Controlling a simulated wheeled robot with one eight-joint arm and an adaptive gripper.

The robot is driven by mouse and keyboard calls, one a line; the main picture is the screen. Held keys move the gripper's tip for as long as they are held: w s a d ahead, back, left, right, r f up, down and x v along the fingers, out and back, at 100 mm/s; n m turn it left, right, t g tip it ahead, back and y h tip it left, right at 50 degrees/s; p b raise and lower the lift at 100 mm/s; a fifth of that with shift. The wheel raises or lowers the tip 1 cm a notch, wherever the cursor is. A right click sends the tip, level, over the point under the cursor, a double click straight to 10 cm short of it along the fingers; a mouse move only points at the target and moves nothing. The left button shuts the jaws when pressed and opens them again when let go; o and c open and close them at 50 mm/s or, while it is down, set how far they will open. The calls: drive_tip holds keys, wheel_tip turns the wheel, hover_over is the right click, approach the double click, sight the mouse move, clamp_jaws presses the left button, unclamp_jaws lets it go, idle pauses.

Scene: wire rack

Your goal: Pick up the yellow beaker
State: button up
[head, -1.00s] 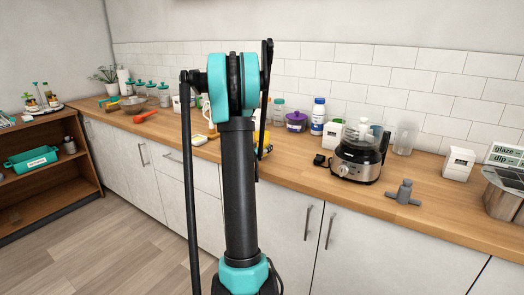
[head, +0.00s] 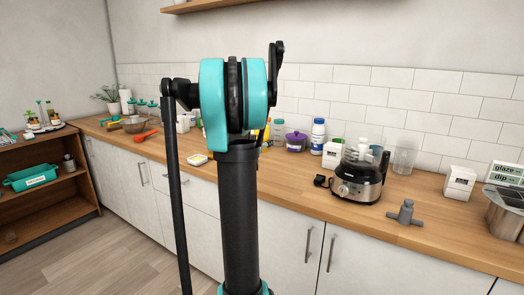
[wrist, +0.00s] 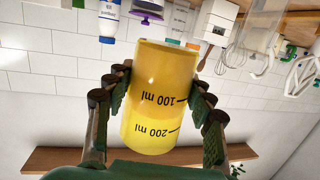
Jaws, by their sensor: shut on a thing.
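The yellow beaker (wrist: 155,90) fills the middle of the wrist view, where the scene appears upside down. Its "100 ml" and "200 ml" marks face the camera and read inverted. My gripper (wrist: 160,92) has one finger on each side of the beaker and is shut on it. White wall tiles show behind the beaker, and it is clear of the worktop. In the head view my arm blocks the gripper, and I cannot make out the beaker there.
The wooden worktop (head: 290,178) holds a food processor (head: 360,175), a purple-lidded pot (head: 296,142), a white bottle with a blue cap (head: 317,135) and a grey tap-like fitting (head: 405,212). A wooden wall shelf (head: 205,6) hangs above. A brown shelf unit stands at left.

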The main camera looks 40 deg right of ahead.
drive_tip(key=shift+r, duration=2.95)
